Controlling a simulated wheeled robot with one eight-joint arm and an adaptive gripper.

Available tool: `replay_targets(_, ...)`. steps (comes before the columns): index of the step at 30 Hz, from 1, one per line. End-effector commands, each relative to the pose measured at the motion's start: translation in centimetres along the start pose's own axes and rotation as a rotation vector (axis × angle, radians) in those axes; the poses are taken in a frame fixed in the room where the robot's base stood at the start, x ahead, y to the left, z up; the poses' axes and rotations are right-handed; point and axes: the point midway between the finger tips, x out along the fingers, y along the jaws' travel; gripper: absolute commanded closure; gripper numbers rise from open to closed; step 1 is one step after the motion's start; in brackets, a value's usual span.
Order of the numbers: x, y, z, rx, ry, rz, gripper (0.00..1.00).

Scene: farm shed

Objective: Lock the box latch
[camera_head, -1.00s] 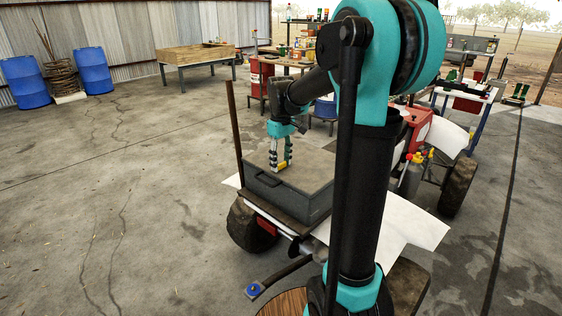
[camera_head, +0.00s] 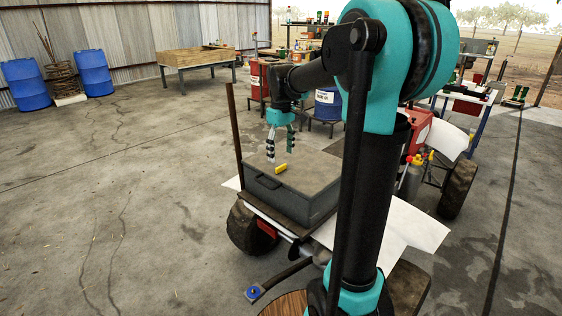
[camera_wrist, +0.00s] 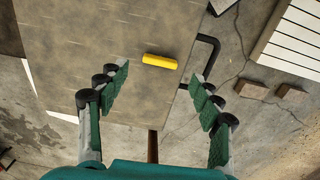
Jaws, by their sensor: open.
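A grey box (camera_head: 312,185) with its lid (camera_head: 318,170) down stands on a dark flat carrier. In the wrist view the lid (camera_wrist: 110,30) fills the upper left, and a black bent handle (camera_wrist: 214,48) sticks out past its edge. No latch can be made out clearly in either view. A small yellow cylinder (camera_head: 281,169) lies on the lid; it also shows in the wrist view (camera_wrist: 160,61). My gripper (camera_head: 281,154) is open and empty above the lid, its fingers spread on either side of the yellow cylinder in the wrist view (camera_wrist: 160,80).
A thin brown post (camera_head: 233,130) rises at the box's left corner. White sheets (camera_head: 405,225) stick out under the box. A blue drum (camera_head: 328,104) and a wooden table (camera_head: 195,57) stand behind.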

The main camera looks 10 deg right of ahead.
Motion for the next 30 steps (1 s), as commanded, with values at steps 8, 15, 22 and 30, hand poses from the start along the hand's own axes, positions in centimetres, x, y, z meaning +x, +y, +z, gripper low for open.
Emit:
replay_targets(8, -5.3, 0.0, 0.0, 0.000, 0.000, 0.000, 0.34)
replay_targets(15, -7.2, 0.0, 0.0, 0.000, 0.000, 0.000, 0.34)
replay_targets(22, -7.3, 0.0, 0.0, 0.000, 0.000, 0.000, 0.34)
replay_targets(30, -7.3, 0.0, 0.0, 0.000, 0.000, 0.000, 0.34)
